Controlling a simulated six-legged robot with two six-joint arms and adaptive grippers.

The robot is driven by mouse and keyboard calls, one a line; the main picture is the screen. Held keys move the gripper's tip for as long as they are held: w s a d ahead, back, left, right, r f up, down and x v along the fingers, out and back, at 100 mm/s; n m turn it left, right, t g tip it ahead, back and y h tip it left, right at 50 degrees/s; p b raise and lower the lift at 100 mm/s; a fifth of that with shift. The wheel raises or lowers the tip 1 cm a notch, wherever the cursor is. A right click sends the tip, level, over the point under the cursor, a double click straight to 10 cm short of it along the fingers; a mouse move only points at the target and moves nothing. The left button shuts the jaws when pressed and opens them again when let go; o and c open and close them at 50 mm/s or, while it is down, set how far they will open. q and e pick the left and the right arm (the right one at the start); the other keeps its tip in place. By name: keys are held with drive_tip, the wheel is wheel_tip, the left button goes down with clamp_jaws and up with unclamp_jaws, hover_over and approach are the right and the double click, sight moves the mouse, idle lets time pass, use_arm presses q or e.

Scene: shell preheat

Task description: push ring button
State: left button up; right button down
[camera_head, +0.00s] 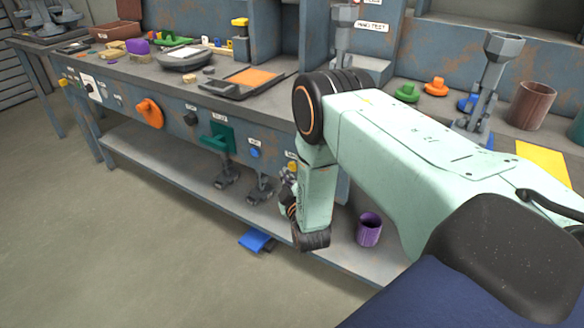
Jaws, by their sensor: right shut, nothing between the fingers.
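The bench's front panel (172,128) carries several small labelled controls, and I cannot read which label says ring. A yellow button (293,166) sits on the panel just above my right gripper, and a blue button (254,153) is to its left. My right gripper (287,190) is shut and empty, close in front of the panel below the yellow button. It is partly hidden by my pale green forearm, and I cannot tell whether it touches anything. My left gripper is not in view.
An orange handle (149,113), a black knob (190,118) and a green fixture (217,137) stick out from the panel. A purple cup (369,229) stands on the lower shelf. Open floor lies at left.

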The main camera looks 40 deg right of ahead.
drive_tip(key=a, duration=0.1)
drive_tip(key=s+a, duration=0.1)
drive_tip(key=a, duration=0.1)
drive_tip(key=s+a+p, duration=0.1)
drive_tip(key=shift+a, duration=0.35)
idle(0.6)
drive_tip(key=a, duration=0.1)
drive_tip(key=s+a, duration=0.1)
drive_tip(key=a, duration=0.1)
drive_tip(key=shift+s+a, duration=0.2)
drive_tip(key=shift+a, duration=0.05)
idle(0.3)
drive_tip(key=shift+d, duration=0.1)
